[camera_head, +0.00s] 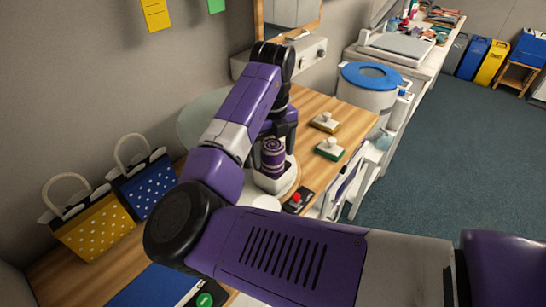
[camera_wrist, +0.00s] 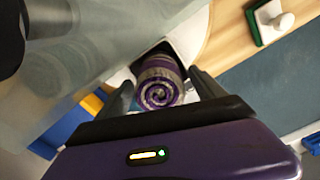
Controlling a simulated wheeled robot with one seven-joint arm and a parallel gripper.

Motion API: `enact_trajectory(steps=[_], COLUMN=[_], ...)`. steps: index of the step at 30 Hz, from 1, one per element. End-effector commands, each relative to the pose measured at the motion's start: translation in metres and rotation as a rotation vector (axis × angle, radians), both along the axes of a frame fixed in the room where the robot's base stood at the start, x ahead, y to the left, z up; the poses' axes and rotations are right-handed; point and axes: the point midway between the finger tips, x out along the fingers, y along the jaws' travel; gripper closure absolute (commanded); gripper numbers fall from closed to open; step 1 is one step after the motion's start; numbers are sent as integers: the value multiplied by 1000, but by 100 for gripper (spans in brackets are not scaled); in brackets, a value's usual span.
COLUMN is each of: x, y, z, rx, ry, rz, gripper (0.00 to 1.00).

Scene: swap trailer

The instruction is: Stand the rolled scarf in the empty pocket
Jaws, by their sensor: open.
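The rolled scarf (camera_head: 272,157) is a purple and grey striped roll, standing upright at a white rounded holder (camera_head: 284,185) on the wooden table. In the wrist view the scarf (camera_wrist: 158,88) shows its spiral end, between my two dark fingers. My gripper (camera_wrist: 163,92) is open, with one finger on each side of the scarf; I cannot tell whether they touch it. In the head view my gripper (camera_head: 275,138) points down at the scarf, and my arm hides part of the table. I cannot make out which pocket is empty.
A yellow dotted bag (camera_head: 92,226) and a blue dotted bag (camera_head: 146,186) stand by the wall at left. A red button (camera_head: 296,198) is near the holder. Blue floor is open beyond.

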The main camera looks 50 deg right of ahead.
Motion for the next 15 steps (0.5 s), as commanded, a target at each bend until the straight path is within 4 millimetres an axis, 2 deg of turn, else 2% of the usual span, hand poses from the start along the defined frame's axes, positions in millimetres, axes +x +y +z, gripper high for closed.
enact_trajectory(steps=[9,15], x=[1,1], y=[-1,0], z=[65,93], rx=[0,2], ry=[-4,-4], rz=[-1,0], gripper=[21,21])
